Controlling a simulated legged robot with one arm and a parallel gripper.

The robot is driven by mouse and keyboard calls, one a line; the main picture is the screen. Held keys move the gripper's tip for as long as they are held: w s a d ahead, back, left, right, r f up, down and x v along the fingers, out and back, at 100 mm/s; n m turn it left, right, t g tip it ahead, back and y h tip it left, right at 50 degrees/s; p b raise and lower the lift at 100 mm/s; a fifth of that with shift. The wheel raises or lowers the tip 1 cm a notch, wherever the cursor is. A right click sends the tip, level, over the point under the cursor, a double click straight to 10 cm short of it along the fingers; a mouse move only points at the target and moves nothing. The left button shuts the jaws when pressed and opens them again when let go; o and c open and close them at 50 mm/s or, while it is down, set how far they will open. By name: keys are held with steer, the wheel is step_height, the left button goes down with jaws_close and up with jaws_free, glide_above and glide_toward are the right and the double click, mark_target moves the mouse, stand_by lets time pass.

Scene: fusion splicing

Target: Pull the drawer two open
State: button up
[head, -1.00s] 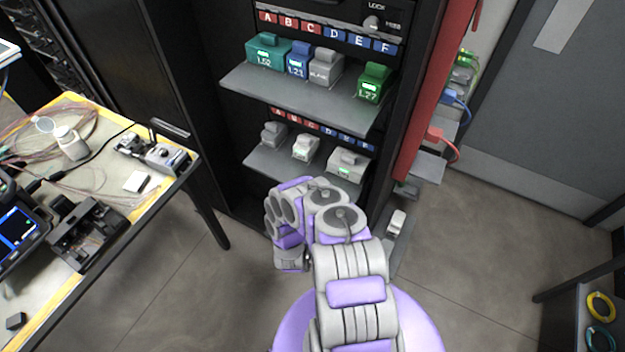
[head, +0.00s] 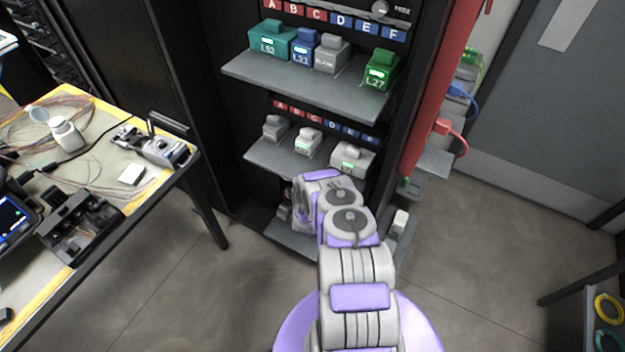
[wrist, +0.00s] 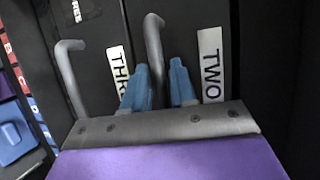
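In the wrist view a black drawer front carries a white TWO label (wrist: 210,65) on the right. A grey bar handle (wrist: 154,42) stands just left of that label. My gripper (wrist: 160,78) has its two blue fingers apart, one on each side of this handle's lower part. The left finger looks close to the bar, and a gap shows on the right; I cannot tell whether either touches. The drawer looks shut. In the head view my arm hides the gripper and the drawers.
A second handle (wrist: 70,75) and a THREE label (wrist: 119,68) lie left in the wrist view. In the head view, shelves (head: 305,84) with colored modules stand above my arm. A cluttered table (head: 165,205) is on the left. Floor is clear between.

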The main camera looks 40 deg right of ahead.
steer(key=shift+d+f, duration=0.2)
steer(key=shift+d, duration=0.4)
steer(key=shift+s+d, duration=0.1)
steer(key=shift+d, duration=0.2)
steer(key=shift+a+r, duration=0.1)
steer(key=shift+a, duration=0.5)
jaws_close()
steer(key=shift+d, duration=0.2)
